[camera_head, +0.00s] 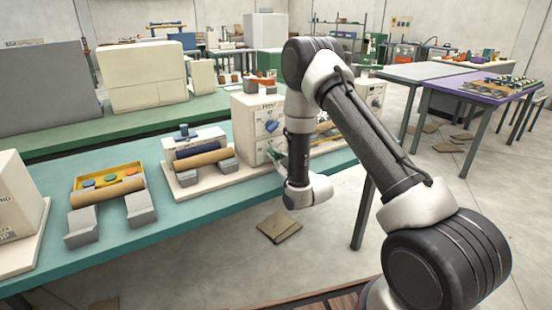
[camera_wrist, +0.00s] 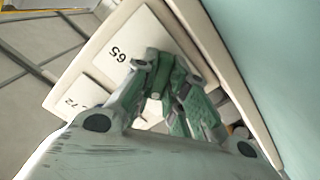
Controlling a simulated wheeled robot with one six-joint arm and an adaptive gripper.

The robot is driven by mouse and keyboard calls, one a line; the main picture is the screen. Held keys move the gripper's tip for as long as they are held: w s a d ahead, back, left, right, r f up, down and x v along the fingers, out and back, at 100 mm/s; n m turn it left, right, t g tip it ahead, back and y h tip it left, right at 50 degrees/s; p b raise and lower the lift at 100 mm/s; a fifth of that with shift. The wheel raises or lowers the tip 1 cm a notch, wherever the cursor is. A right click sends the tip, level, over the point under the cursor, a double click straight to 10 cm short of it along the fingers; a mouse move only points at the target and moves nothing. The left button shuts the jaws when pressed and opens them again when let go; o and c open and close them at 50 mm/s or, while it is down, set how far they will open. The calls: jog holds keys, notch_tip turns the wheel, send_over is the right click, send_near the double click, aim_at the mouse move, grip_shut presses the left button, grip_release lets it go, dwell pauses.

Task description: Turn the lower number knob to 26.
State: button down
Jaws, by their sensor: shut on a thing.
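The cream control box (camera_head: 243,118) stands on the teal bench in the head view. A blue upper knob (camera_head: 272,127) shows on its front. My gripper (camera_head: 279,155) is at the lower part of that front. In the wrist view my gripper (camera_wrist: 165,78) is shut on the lower number knob, which its greenish fingers mostly cover. A white plate (camera_wrist: 118,42) beside the fingers reads 65, upside down in the picture. Another plate (camera_wrist: 74,101) reads 72, partly cut off by my gripper. The knob's exact angle is hidden.
Left of the box, a machine with a tan roll (camera_head: 202,157) sits on the teal bench (camera_head: 165,213). A yellow tray (camera_head: 106,170) with coloured buttons is farther left. Another cream box (camera_head: 372,93) is partly behind my arm. The floor in front is mostly clear, with a flat brown piece (camera_head: 279,227).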

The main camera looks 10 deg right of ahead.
jog(key=n, duration=0.5)
jog(key=shift+n, duration=0.3)
dwell(0.4)
jog(key=c, duration=1.4)
grip_release()
jog(key=shift+c, duration=0.2)
jog(key=shift+s, duration=0.1)
jog(key=v, duration=1.2)
